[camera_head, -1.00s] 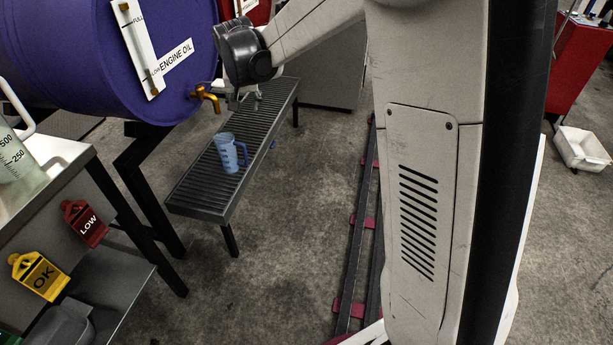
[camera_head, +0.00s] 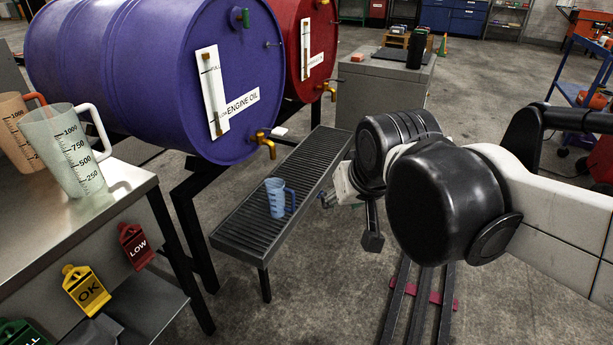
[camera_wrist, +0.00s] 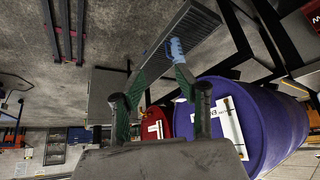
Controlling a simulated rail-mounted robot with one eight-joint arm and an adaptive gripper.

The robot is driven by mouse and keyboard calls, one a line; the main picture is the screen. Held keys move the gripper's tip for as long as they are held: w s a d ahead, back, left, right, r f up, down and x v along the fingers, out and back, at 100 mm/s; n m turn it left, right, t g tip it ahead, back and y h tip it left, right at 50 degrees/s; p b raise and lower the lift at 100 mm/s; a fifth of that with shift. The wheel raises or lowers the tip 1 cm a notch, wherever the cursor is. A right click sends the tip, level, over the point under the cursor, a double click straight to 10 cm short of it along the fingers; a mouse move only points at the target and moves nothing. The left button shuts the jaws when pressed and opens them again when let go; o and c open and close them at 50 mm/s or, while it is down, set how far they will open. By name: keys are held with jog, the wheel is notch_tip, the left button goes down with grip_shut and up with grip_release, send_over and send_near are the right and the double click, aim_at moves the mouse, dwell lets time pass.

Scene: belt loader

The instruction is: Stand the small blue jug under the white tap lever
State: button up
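The jug (camera_wrist: 176,50) shows there beyond the right fingertip.
The purple engine oil drum (camera_head: 135,80) and a red drum (camera_head: 297,35) with its own tap stand behind the rack. At left a bench (camera_head: 125,188) holds large measuring jugs (camera_head: 65,150), with LOW and OK tags on its front. A grey cabinet (camera_head: 375,95) stands beyond the rack.

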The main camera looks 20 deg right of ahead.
jog(key=s+f, duration=0.2)
jog(key=s, duration=0.4)
jog(key=shift+s+f+n, duration=0.3)
jog(key=shift+f+n, duration=0.1)
jog(key=shift+a, duration=0.1)
notch_tip(320, 180, up, 14)
jog(key=p, duration=1.4)
jog(key=shift+r, duration=0.2)
